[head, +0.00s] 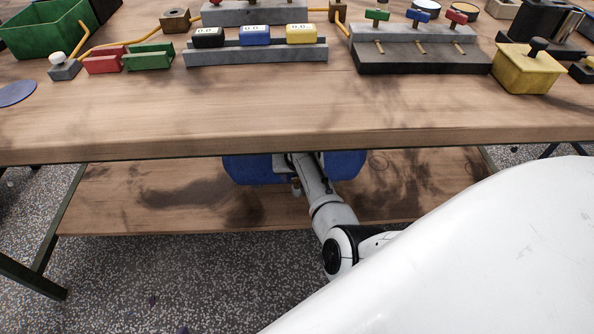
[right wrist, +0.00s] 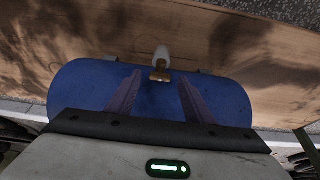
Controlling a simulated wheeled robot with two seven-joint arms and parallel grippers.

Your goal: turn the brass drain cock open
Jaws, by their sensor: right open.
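The blue tank (head: 248,169) sits under the tabletop on the lower shelf, partly hidden by the table edge and my right arm. It fills the middle of the right wrist view (right wrist: 85,90). The brass drain cock (right wrist: 160,76) shows there at the tank's edge, with a pale rounded piece (right wrist: 161,55) just beyond it. My right gripper (right wrist: 160,80) is open, its two fingers apart on either side of the cock's line. I cannot tell how far the cock is from the fingertips. My left gripper is not in view.
The thick wooden tabletop (head: 280,120) hangs over my right arm. The lower shelf (head: 150,195) has bare room left of the tank. Coloured blocks, a green bin (head: 45,35) and a yellow box (head: 527,70) stand on top.

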